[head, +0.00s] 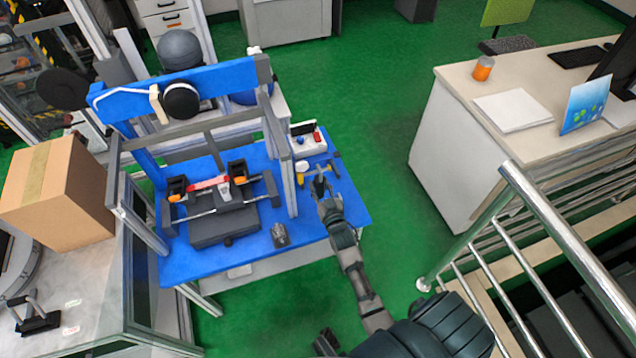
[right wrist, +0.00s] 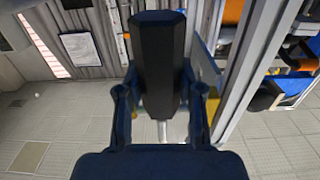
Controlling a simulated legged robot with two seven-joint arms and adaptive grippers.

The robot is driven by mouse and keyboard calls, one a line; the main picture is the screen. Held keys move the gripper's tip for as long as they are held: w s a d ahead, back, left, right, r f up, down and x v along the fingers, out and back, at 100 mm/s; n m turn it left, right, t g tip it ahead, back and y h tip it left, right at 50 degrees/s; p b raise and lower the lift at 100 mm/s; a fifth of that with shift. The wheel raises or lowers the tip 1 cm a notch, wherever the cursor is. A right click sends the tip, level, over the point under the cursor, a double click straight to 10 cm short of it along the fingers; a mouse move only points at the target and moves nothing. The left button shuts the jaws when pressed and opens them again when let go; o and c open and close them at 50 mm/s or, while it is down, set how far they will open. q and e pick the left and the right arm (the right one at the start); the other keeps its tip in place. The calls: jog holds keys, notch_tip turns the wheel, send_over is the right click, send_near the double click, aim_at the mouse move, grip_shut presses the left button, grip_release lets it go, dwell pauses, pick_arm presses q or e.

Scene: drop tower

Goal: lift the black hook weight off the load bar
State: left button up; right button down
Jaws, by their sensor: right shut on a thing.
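My right gripper (head: 321,178) is over the right edge of the blue table, beside the grey frame post. In the right wrist view my right gripper (right wrist: 162,100) is shut on the black hook weight (right wrist: 157,55), a long, dark, faceted block between its two fingers. A thin pale rod shows below the block. The hook is not clear, and I cannot tell whether the weight touches a load bar. In the head view the weight is too small and dark to make out from the fingers. My left gripper is not clearly seen.
The blue table (head: 322,222) carries a grey frame (head: 280,160), a dark fixture (head: 222,226) and a small grey item (head: 280,235). A white box with a red button (head: 308,141) stands behind my gripper. A cardboard box (head: 58,195) is at left, a metal railing (head: 550,225) at right.

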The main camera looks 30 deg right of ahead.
aim_at(318, 188)
jog(key=shift+s+r, duration=0.25)
jog(key=shift+r, duration=0.05)
jog(key=shift+s+a+r+p, duration=0.1)
jog(key=shift+s+a+p, duration=0.5)
jog(key=shift+s+a, duration=0.25)
jog(key=shift+s, duration=0.55)
jog(key=shift+s+d+p, duration=0.15)
jog(key=shift+s+p, duration=0.55)
jog(key=shift+s, duration=0.15)
jog(key=shift+s+a, duration=0.2)
jog(key=shift+s, duration=0.15)
pick_arm(q)
jog(key=r, duration=0.3)
jog(key=shift+w+a+r, duration=0.25)
jog(key=shift+a, duration=0.1)
pick_arm(e)
jog(key=shift+a, duration=0.15)
